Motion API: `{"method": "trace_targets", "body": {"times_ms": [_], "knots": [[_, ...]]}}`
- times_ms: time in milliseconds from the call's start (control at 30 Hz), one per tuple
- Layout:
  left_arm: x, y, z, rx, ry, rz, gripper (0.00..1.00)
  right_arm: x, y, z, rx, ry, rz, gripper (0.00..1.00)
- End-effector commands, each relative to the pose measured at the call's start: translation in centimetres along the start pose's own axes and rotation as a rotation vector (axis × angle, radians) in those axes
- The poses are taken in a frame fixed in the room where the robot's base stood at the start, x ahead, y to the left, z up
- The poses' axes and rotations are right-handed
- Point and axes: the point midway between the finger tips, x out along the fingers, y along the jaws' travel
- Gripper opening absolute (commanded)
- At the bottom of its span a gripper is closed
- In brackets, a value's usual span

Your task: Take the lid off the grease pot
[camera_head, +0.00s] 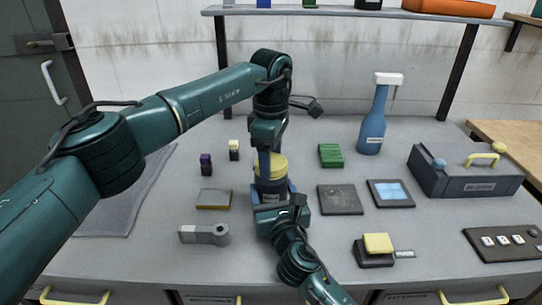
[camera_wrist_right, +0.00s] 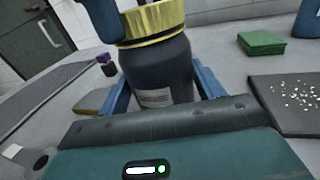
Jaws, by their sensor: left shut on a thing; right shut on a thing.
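The grease pot (camera_wrist_right: 160,72) is a dark jar with a pale label, standing upright on the grey bench. Its yellow lid (camera_wrist_right: 157,22) is on top, with no clear gap below the rim. It also shows in the head view (camera_head: 279,166), partly hidden by my left arm. My left gripper (camera_head: 267,163) comes down from above and is shut on the lid; one blue finger shows in the wrist view at its left side. My right gripper (camera_wrist_right: 160,90) is shut on the pot's body, its blue fingers on either side. The pot's far side is hidden.
A green block (camera_head: 331,155), a dark tray (camera_head: 343,199) and a blue-topped pad (camera_head: 391,193) lie to the right. A blue spray bottle (camera_head: 372,125) stands behind. A grey metal part (camera_head: 204,235) and small yellow-edged block (camera_head: 214,199) lie left. The front bench is partly clear.

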Motion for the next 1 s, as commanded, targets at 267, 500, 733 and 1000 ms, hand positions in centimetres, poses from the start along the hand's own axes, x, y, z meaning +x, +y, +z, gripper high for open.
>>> {"method": "trace_targets", "body": {"times_ms": [267,500,733,1000], "knots": [[-0.08,-0.01,-0.03,-0.612,0.001,0.0,0.35,0.0,-0.03,-0.05,0.0,0.001,-0.001,0.03],[-0.12,-0.03,0.0,-1.144,0.001,0.0,0.35,0.0,-0.04,-0.06,0.0,0.001,-0.001,0.03],[-0.15,-0.03,0.03,-1.656,0.001,0.0,0.35,0.01,-0.04,-0.06,0.0,0.002,-0.001,0.03],[-0.16,-0.02,0.07,-2.257,0.001,-0.001,0.35,0.01,-0.05,-0.06,0.0,0.002,-0.001,0.03]]}}
